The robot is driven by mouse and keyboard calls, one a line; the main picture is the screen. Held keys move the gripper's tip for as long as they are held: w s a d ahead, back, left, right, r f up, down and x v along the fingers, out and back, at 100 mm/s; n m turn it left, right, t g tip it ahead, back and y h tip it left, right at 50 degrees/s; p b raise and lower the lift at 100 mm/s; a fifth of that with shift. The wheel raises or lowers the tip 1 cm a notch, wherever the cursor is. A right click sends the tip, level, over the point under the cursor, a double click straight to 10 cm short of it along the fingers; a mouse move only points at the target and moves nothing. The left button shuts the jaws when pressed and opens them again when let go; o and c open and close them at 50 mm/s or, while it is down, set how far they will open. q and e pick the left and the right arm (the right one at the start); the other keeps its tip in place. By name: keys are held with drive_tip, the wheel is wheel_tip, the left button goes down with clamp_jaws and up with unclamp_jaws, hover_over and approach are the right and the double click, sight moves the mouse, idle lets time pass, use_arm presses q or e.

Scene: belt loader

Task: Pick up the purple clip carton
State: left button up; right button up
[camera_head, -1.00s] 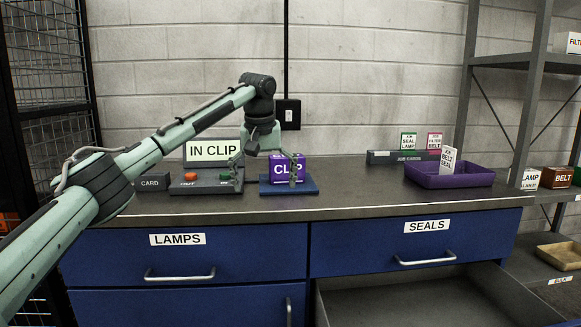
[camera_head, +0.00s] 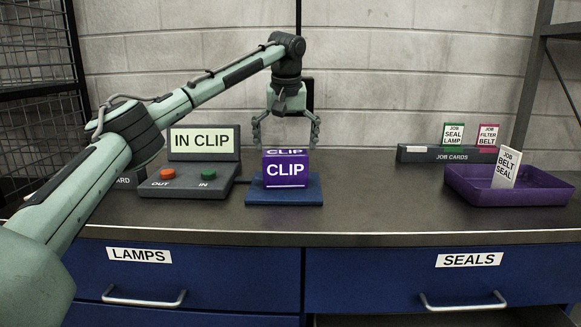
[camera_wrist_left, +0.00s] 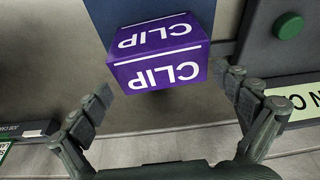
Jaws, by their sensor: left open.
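The purple clip carton (camera_head: 285,169), with white CLIP lettering, sits upright on a blue pad (camera_head: 312,191) on the counter. My left gripper (camera_head: 286,138) is open above the carton, pointing down, its fingers spread to either side of the carton's top. In the left wrist view the carton (camera_wrist_left: 158,62) lies beyond and between the open fingertips (camera_wrist_left: 166,80), with nothing held. I cannot tell from the pictures whether a finger touches it. My right gripper is not in view.
A control box (camera_head: 187,186) with OUT and IN buttons and an IN CLIP sign (camera_head: 202,140) stands left of the pad. A purple tray (camera_head: 540,195) with a belt seal card and a job cards holder (camera_head: 420,154) are at right. The counter between is clear.

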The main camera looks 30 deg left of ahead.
sight(285, 165)
use_arm(q)
drive_tip(key=shift+a+f, duration=0.15)
drive_tip(key=shift+f, duration=0.35)
drive_tip(key=x, duration=0.5)
drive_tip(key=shift+s+f, duration=0.1)
drive_tip(key=shift+s, duration=0.05)
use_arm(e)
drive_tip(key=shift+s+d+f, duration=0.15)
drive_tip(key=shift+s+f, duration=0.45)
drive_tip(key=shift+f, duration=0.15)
use_arm(q)
drive_tip(key=shift+c, duration=0.5)
drive_tip(key=c, duration=0.8)
